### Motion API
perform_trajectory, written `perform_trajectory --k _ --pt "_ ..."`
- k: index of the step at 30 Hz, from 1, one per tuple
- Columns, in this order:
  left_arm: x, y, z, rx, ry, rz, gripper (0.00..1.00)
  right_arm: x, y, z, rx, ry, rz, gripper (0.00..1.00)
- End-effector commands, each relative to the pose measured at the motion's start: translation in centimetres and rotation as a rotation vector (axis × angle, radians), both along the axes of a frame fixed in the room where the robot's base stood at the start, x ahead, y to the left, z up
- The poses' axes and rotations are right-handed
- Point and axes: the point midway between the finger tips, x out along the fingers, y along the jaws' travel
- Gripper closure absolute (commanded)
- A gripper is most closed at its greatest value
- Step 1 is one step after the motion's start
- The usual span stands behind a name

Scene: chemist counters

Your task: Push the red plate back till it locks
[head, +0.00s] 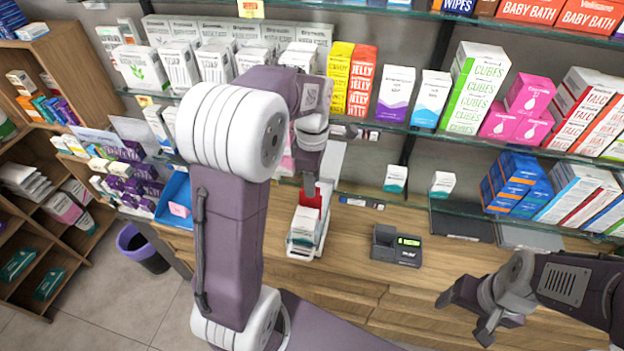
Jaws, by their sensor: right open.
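The red plate (325,196) stands upright in a narrow white holder (322,240) on the wooden counter. White packets (303,226) sit in the holder in front of the plate. My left gripper (309,190) points down at the red plate, against it or just in front of it; I cannot tell whether they touch. Its fingertips are small and partly merge with the plate, so their opening is unclear. My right gripper (464,318) is open and empty at the lower right, over the counter's front edge.
A black card terminal (396,247) stands on the counter right of the holder. A blue tray (174,196) lies to the left. Glass shelves (390,124) with many boxes run behind. A purple bin (142,248) is on the floor.

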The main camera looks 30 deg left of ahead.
Motion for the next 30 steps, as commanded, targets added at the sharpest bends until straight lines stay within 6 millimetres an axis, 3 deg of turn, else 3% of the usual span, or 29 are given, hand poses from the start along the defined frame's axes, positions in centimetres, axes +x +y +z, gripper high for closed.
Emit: perform_trajectory --k 4,12,15,30 --pt "0.2 0.0 1.6 0.001 -0.006 0.0 0.65 0.0 0.0 -0.2 0.0 0.0 0.0 0.26" --pt "0.2 0.0 7.5 0.001 -0.005 0.0 0.65 0.0 0.0 -0.4 0.0 0.0 0.0 0.26" --pt "0.1 0.0 8.6 0.0 -0.002 0.0 0.65 0.0 0.0 -0.4 0.0 0.0 0.0 0.26" --pt "0.0 0.0 9.0 0.0 0.0 0.0 0.65 0.0 0.0 -0.3 0.0 0.0 0.0 0.26"
